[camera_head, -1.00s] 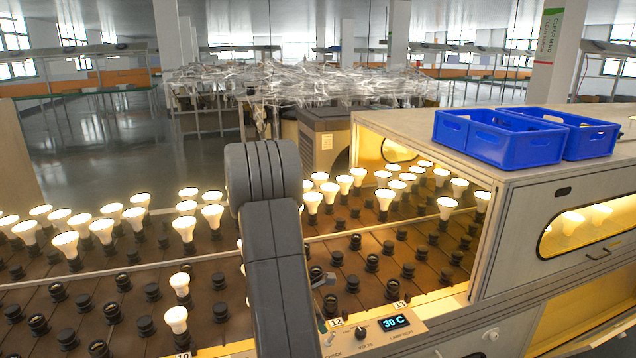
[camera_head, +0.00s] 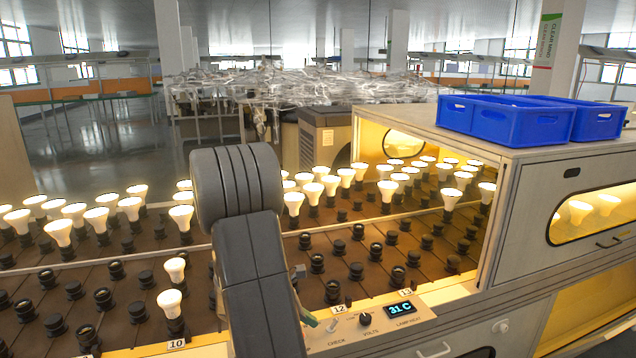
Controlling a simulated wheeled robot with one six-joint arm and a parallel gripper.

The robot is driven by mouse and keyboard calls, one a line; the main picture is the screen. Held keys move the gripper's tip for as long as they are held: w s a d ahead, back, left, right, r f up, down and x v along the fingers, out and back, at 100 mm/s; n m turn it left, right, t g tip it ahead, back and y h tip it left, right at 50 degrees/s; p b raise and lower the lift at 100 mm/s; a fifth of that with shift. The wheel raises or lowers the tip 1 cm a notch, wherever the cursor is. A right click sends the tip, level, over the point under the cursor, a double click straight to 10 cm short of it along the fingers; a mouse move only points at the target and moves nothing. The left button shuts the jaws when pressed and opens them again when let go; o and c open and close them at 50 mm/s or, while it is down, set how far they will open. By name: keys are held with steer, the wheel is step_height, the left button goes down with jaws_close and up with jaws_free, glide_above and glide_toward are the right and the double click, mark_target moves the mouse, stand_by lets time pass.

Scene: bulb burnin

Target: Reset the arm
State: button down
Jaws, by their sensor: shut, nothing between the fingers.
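My grey arm (camera_head: 250,262) rises from the bottom of the picture, with its rounded, ribbed joint (camera_head: 236,188) at the top. The arm stands in front of the bulb rack and hides part of it. My gripper cannot be made out; it seems hidden behind the arm. The rack (camera_head: 150,259) holds rows of black sockets, many of them empty. Lit bulbs fill the back rows. Two lit bulbs stand nearer, one at the label 10 (camera_head: 172,303) and one just behind it (camera_head: 175,270).
A control panel (camera_head: 372,327) with a knob and a display reading 31 C (camera_head: 401,309) sits at the front edge. A wooden cabinet (camera_head: 540,190) at right covers the rack's end and carries blue crates (camera_head: 505,120). A wrapped heap (camera_head: 300,88) stands behind.

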steer(key=shift+s+a+f+h+b, duration=0.1)
steer(key=shift+a+f+h+b, duration=0.25)
steer(key=shift+b, duration=0.4)
steer(key=p+v, duration=0.1)
steer(key=v, duration=0.4)
steer(key=shift+s+a+r, duration=0.1)
steer(key=shift+s+r, duration=0.05)
steer(key=shift+r, duration=0.25)
steer(key=shift+f, duration=0.1)
